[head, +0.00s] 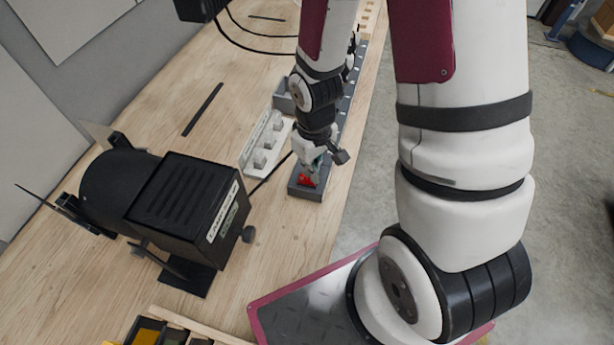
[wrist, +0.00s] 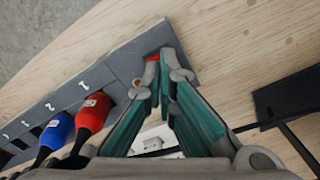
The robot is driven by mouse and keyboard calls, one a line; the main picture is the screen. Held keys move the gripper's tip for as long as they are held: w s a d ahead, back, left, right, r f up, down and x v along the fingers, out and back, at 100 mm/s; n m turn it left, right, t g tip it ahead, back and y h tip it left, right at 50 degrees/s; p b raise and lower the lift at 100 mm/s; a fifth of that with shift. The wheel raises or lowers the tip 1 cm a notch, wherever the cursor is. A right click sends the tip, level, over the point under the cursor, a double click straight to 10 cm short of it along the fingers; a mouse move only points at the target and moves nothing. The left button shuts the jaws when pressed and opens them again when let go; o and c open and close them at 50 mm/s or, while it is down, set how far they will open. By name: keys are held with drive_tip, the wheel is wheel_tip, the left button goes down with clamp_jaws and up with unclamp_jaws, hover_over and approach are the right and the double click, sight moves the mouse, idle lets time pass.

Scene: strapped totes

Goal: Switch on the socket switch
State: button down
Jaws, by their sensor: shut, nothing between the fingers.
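A long grey socket strip (head: 301,191) lies on the workbench, with its near end below my gripper (head: 320,160). A red switch (head: 307,180) shows on that end. In the wrist view the red switch (wrist: 153,57) is partly hidden behind the fingertips at the end of the strip (wrist: 118,60). My gripper (wrist: 162,62) is shut and empty, its green-padded fingers together at the tips. The fingertips are at or just over the switch; I cannot tell whether they touch it. The switch's position, on or off, cannot be read.
A red plug (wrist: 93,112) and a blue plug (wrist: 57,132) sit along the strip. A white holder (head: 262,142) lies left of the strip. A black lamp (head: 185,205) stands on the bench (head: 215,125), with a cable running toward the strip. Bare wood lies between them.

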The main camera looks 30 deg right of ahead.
drive_tip(key=shift+f+b, duration=0.3)
drive_tip(key=shift+f, duration=0.55)
idle(0.3)
drive_tip(key=shift+r, duration=0.15)
drive_tip(key=shift+s+r+p, duration=0.1)
drive_tip(key=shift+r+p, duration=0.9)
drive_tip(key=shift+r, duration=0.55)
drive_tip(key=shift+r+p, duration=0.9)
drive_tip(key=shift+r, duration=0.95)
